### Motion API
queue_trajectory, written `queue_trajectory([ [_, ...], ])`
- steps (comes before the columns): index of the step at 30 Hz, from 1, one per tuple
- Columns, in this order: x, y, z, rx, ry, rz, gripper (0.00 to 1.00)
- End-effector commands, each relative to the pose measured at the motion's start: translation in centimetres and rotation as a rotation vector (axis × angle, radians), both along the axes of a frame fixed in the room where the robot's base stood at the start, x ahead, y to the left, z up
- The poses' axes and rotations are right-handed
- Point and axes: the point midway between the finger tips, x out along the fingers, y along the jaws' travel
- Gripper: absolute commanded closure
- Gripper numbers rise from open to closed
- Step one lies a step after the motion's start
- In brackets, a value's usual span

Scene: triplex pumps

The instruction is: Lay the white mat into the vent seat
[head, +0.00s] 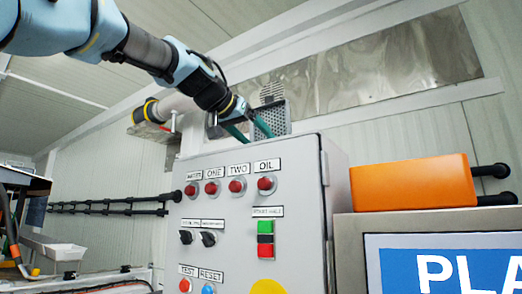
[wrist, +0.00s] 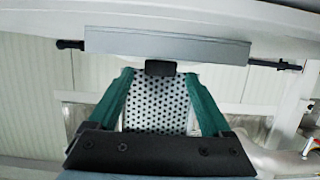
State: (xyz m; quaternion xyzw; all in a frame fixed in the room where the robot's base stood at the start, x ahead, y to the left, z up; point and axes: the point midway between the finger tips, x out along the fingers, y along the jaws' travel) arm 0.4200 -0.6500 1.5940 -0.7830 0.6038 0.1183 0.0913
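My gripper (head: 250,130) is above the top of the grey control cabinet, with its two green fingers spread apart. A grey perforated plate (head: 281,118) stands upright just behind the right finger in the head view. In the wrist view a pale perforated panel (wrist: 160,102) fills the gap between the fingers (wrist: 159,80), with a small black block (wrist: 160,67) at its upper edge. I see no clear grip on it, and contact cannot be told. I cannot tell whether this panel is the white mat or part of the vent seat.
The grey control cabinet (head: 215,245) with red buttons stands below my gripper. An orange box (head: 412,183) with black rods is at the right, on a sign-bearing unit (head: 348,240). A shiny metal panel (head: 380,75) is on the wall behind. A pipe (head: 165,108) is left of my gripper.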

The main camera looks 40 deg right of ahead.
Motion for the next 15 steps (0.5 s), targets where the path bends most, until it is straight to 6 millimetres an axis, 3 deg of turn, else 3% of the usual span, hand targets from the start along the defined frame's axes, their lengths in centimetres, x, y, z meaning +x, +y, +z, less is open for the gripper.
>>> queue_trajectory([
  [2, 0.00, 0.02, 0.02, 0.000, 0.000, 0.000, 0.27],
  [15, -0.01, 0.03, 0.03, 0.000, 0.000, 0.000, 0.77],
])
